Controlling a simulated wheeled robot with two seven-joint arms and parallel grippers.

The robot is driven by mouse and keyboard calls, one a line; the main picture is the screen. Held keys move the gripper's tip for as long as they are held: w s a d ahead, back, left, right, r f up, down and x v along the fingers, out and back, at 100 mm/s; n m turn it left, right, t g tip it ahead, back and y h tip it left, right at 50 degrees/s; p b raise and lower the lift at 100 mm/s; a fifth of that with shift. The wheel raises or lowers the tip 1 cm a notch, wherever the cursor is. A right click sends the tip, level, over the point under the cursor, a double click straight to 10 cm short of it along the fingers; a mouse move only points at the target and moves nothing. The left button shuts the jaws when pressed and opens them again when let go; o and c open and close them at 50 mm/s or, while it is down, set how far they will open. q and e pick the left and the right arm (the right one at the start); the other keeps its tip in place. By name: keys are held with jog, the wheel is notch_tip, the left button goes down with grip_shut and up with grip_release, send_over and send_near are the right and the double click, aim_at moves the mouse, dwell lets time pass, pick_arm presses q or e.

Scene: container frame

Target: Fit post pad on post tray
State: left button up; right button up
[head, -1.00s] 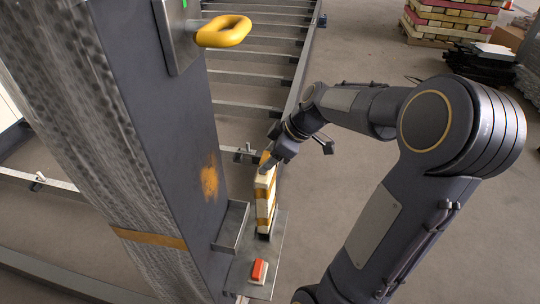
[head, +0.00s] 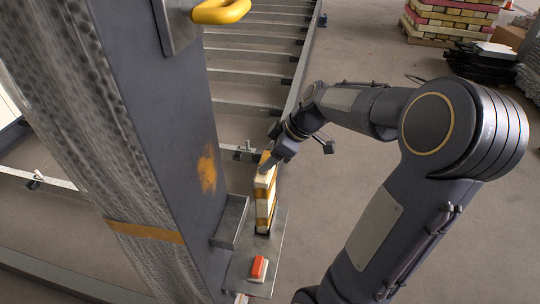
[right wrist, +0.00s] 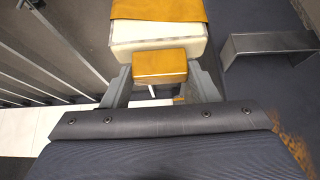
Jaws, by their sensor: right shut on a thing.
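The post pad (head: 265,204) is a white block with orange-yellow bands, held upright beside the dark post. My right gripper (head: 270,160) is shut on its upper end. In the right wrist view the fingers (right wrist: 160,88) lie on either side of a yellow block (right wrist: 161,67), with the white and orange pad body (right wrist: 158,32) beyond it. A steel bracket with raised edges, likely the post tray (head: 230,222), is fixed to the post left of the pad. It also shows in the right wrist view (right wrist: 262,44). I cannot tell whether the pad's lower end touches the plate below.
A flat steel plate (head: 250,286) juts out at the post's foot, with a red and white block (head: 259,268) on it. The dark post (head: 150,120) carries a yellow handle (head: 221,12). Metal rails (head: 255,75) lie behind.

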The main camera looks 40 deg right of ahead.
jog(key=shift+f, duration=0.3)
jog(key=o, duration=1.3)
jog(key=shift+r, duration=0.1)
jog(key=shift+o, duration=0.2)
jog(key=shift+r, duration=0.1)
jog(key=v, duration=0.7)
jog(key=shift+s+r, duration=0.2)
jog(key=shift+r, duration=0.05)
jog(key=shift+d, duration=0.15)
